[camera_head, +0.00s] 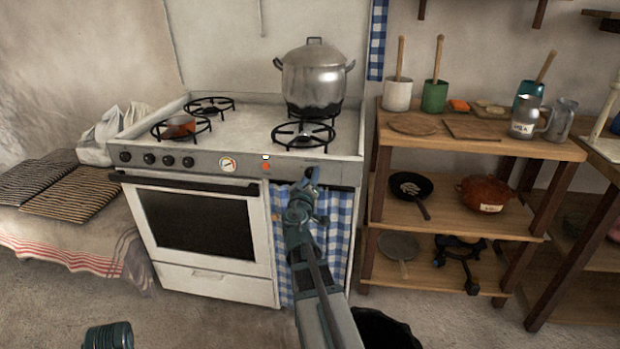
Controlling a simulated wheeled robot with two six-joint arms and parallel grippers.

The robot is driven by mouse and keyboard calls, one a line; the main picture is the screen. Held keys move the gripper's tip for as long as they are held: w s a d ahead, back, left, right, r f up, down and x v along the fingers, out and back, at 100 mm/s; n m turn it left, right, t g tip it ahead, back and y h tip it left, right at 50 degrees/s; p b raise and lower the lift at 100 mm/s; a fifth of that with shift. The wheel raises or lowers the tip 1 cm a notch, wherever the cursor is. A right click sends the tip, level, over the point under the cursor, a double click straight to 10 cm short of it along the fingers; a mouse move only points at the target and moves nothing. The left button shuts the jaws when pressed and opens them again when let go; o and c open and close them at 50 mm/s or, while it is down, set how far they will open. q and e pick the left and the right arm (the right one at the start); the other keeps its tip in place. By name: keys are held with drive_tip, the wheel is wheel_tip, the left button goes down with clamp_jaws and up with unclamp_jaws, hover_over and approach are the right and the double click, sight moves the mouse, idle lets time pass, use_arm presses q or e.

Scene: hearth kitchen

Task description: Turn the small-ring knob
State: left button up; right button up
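The stove (195,225) stands ahead with its control panel along the front edge. Several dark round knobs sit in a row at the panel's left: the leftmost knob (125,156), two middle knobs (149,158) (168,160), and the rightmost of the row (188,162). I cannot tell which one is the small-ring knob. My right gripper (312,174) is up at the right part of the panel, well right of that row, and hides the panel behind it. Whether it touches the panel or is open or shut is unclear. My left gripper is out of view.
A lidded steel pot (314,78) stands on the back-right ring. The front-right ring (303,135) is empty. An orange-brown object (179,126) is at the front-left ring. A dial gauge (228,164) sits right of the knobs. A wooden shelf (470,219) stands close right.

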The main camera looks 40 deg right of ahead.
clamp_jaws()
drive_tip(key=shift+n, duration=6.8)
drive_tip(key=o, duration=0.7)
unclamp_jaws()
